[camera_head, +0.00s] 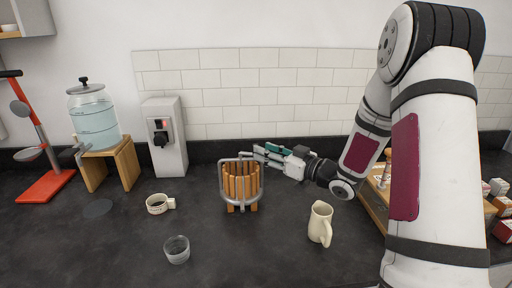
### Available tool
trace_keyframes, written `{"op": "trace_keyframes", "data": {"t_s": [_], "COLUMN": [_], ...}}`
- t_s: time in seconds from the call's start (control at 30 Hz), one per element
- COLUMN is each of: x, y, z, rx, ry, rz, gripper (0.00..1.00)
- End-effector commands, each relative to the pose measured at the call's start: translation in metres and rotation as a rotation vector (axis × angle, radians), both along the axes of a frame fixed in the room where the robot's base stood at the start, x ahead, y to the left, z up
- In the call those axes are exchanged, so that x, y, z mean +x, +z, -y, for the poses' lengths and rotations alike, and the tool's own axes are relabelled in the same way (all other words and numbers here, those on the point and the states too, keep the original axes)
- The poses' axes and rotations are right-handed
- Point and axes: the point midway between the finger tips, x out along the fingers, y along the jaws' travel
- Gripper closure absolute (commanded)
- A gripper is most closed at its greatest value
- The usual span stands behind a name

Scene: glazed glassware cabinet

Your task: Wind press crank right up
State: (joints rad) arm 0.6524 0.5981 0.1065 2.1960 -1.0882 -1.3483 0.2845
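The press (241,186) stands mid-counter, a small basket of upright wooden slats inside a grey metal frame. My gripper (260,154) reaches in from the right, its fingers level with the top right of the press frame. The fingertips overlap the frame's upper edge in the picture; I cannot tell whether they touch it. The crank cannot be made out apart from the frame and fingers at this size. Whether the fingers are open or closed on something is not clear.
A cream jug (320,223) stands right of the press, near my arm. A glass (177,249) and a mug (158,204) stand to the left. Behind are a white switch box (165,137) and a water dispenser (94,117) on a wooden stand. The counter before the press is clear.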

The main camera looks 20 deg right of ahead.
Motion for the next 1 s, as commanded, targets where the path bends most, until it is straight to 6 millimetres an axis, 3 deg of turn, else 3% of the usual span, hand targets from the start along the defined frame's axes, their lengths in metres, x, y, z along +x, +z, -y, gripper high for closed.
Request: {"op": "trace_keyframes", "data": {"t_s": [0.3, 0.67, 0.87, 1.0], "x": [0.035, 0.04, 0.04, 0.04], "y": [0.0, 0.0, 0.0, 0.0], "z": [-0.019, -0.021, -0.021, -0.021], "rx": [0.001, 0.0, 0.0, 0.0], "ry": [0.001, 0.0, 0.0, 0.001], "rz": [0.0, 0.0, 0.0, 0.0], "gripper": [0.62, 0.62, 1.0, 1.0]}}
